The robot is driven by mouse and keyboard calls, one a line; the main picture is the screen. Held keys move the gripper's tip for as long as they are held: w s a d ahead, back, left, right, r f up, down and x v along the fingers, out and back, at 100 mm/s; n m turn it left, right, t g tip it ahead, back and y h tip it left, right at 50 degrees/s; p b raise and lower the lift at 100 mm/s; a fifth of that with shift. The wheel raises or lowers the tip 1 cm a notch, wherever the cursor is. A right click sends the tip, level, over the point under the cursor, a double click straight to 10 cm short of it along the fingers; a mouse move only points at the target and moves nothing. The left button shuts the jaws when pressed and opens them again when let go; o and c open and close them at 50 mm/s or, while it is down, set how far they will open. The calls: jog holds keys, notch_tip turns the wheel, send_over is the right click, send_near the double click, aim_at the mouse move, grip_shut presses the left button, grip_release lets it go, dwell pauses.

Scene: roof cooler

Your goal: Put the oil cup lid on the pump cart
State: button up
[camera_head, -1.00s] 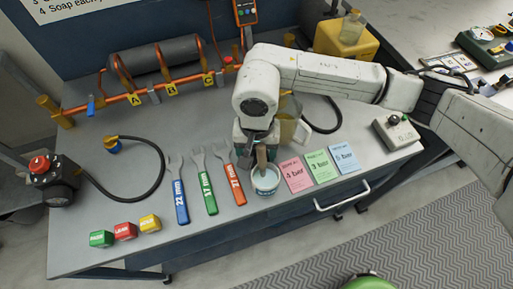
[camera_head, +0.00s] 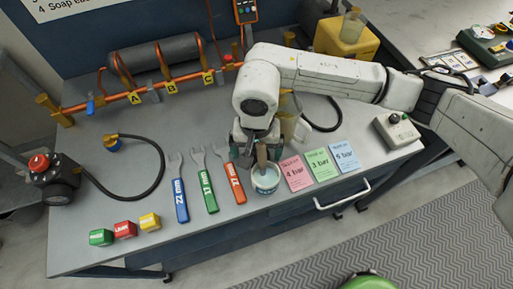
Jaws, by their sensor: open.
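My gripper (camera_head: 257,152) points down at the front of the bench, just above a small white tub (camera_head: 265,181). A brown handle (camera_head: 262,157) stands up from the tub, at or between the fingers. The jaws are open, and the picture does not show whether they touch the handle. A yellow box-shaped unit (camera_head: 338,38) with a translucent cup (camera_head: 352,22) on top stands at the back right; I cannot tell whether it is the pump cart. I cannot make out an oil cup lid.
Three wrenches (camera_head: 206,182) lie left of the tub, and coloured cards (camera_head: 320,164) lie right of it. A grey box (camera_head: 397,130) sits farther right. A copper pipe rig (camera_head: 150,90) runs along the back. Colored blocks (camera_head: 125,229) sit front left. The bench's left middle has free room.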

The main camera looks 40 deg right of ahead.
notch_tip(320, 180, up, 12)
jog(key=b, duration=0.1)
dwell(0.4)
